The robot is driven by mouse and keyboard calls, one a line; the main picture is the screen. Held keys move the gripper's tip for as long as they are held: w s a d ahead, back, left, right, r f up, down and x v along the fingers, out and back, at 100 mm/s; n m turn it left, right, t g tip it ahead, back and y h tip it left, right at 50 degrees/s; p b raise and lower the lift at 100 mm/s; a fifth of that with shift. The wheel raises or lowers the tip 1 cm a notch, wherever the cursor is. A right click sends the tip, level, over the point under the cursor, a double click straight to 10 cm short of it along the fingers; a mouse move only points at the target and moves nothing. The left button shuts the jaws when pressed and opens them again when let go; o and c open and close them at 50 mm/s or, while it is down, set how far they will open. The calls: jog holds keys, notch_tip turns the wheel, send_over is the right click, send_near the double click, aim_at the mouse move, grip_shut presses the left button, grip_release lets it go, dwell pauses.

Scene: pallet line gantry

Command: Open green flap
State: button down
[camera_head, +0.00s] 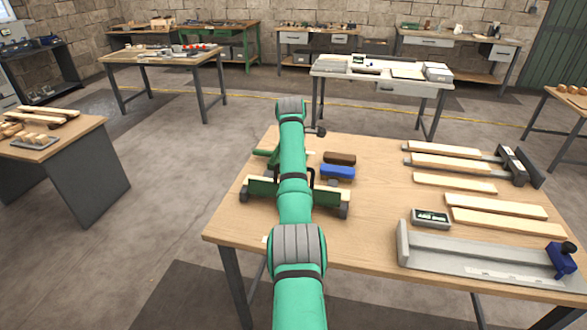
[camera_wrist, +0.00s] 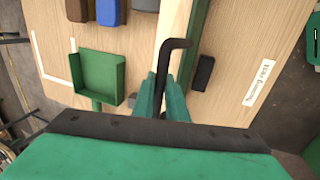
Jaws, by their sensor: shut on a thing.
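The green flap (camera_head: 325,198) looks like a long upright green board with a pale wooden strip along it, standing on the table on dark feet. In the wrist view its green edge (camera_wrist: 199,38) runs up from behind my fingers. A black bent handle (camera_wrist: 163,70) rises between the fingertips of my gripper (camera_wrist: 163,95), which is shut on it. In the head view my arm covers the gripper and the middle of the flap. How the handle joins the flap is hidden.
A small green tray (camera_wrist: 97,77) lies left of the gripper in the wrist view. A brown block (camera_head: 340,158) and a blue block (camera_head: 338,172) lie beyond the flap. Boards (camera_head: 455,185) and a grey metal fixture (camera_head: 470,266) occupy the table's right side.

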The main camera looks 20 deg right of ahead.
jog(key=shift+s, duration=0.1)
jog(key=c, duration=1.8)
grip_release()
jog(key=shift+d, duration=0.1)
jog(key=shift+o, duration=0.2)
jog(key=shift+r, duration=0.2)
jog(key=v, duration=1)
jog(key=shift+r, duration=0.2)
jog(key=shift+a+f, duration=0.1)
jog(key=shift+a, duration=0.1)
